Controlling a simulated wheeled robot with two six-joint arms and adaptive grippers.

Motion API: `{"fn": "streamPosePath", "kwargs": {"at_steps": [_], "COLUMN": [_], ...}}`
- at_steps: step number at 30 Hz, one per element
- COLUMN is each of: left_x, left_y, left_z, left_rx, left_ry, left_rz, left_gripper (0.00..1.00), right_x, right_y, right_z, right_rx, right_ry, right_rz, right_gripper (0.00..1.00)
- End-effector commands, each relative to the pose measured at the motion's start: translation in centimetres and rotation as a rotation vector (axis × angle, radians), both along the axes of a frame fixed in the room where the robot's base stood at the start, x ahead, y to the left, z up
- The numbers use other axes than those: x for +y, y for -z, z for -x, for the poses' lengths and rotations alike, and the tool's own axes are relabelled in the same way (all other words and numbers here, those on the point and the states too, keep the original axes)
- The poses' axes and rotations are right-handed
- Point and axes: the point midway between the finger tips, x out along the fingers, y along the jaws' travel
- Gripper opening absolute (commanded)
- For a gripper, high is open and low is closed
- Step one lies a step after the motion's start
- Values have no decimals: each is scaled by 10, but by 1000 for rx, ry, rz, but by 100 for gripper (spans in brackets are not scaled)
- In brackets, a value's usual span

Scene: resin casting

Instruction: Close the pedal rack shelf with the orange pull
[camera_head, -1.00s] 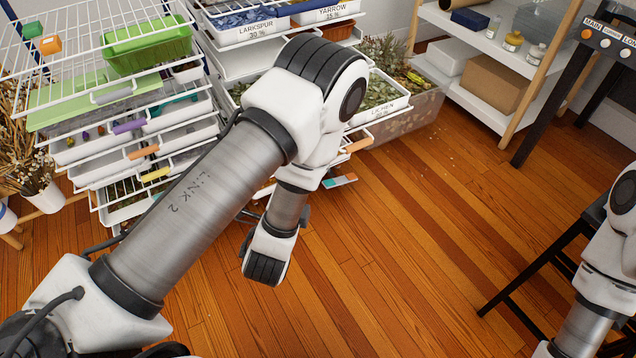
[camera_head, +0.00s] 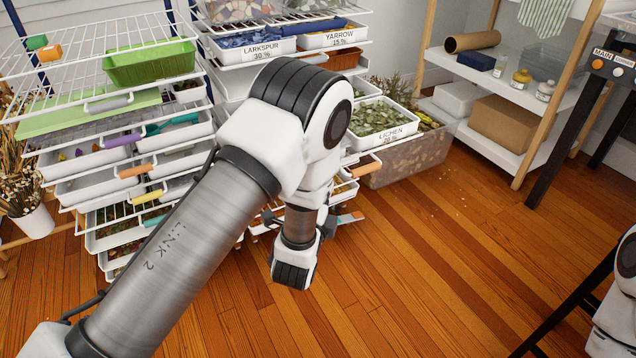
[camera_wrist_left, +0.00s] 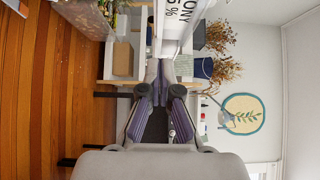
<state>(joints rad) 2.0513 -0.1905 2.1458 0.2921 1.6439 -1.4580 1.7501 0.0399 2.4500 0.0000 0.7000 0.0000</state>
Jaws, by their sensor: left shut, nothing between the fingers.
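The left wire rack has pull-out shelves with coloured pulls. An orange pull (camera_head: 136,171) is on one, between a purple pull (camera_head: 123,140) and a yellow pull (camera_head: 148,196). Another orange pull (camera_head: 367,168) shows on the right-hand rack, right of my left arm; I cannot tell which rack is meant. Both shelves appear to stick out. My left arm reaches across the middle, and its gripper is hidden in the head view. In the left wrist view my left gripper (camera_wrist_left: 166,72) is shut and empty, pointing toward a white labelled tray (camera_wrist_left: 178,22). My right gripper is out of view.
A white LICHEN tray (camera_head: 385,118) and a clear bin (camera_head: 415,160) stand right of the arm. A green tray (camera_head: 150,65) is on the left rack's top. Wooden-post shelving (camera_head: 500,150) stands behind. The wood floor (camera_head: 430,260) at centre right is open.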

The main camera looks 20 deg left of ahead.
Motion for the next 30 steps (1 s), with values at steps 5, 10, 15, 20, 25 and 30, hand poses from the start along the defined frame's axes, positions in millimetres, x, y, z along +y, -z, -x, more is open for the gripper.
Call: {"fn": "streamPosePath", "kwargs": {"at_steps": [5,10,15,20,25,30], "left_x": [18,30,33,33,34,43], "left_y": [2,1,0,0,0,-1], "left_z": [-21,-31,-33,-33,-34,-40], "left_rx": [-1,-1,0,1,1,0], "left_ry": [-4,-2,1,1,0,-2], "left_rz": [3,1,0,0,1,2], "left_gripper": [0,0,0,0,0,0], "right_x": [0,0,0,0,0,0], "right_y": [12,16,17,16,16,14], "right_z": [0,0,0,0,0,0], "right_rx": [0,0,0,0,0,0], "right_ry": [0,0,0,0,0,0], "right_rz": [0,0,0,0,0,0], "right_gripper": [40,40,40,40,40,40]}}
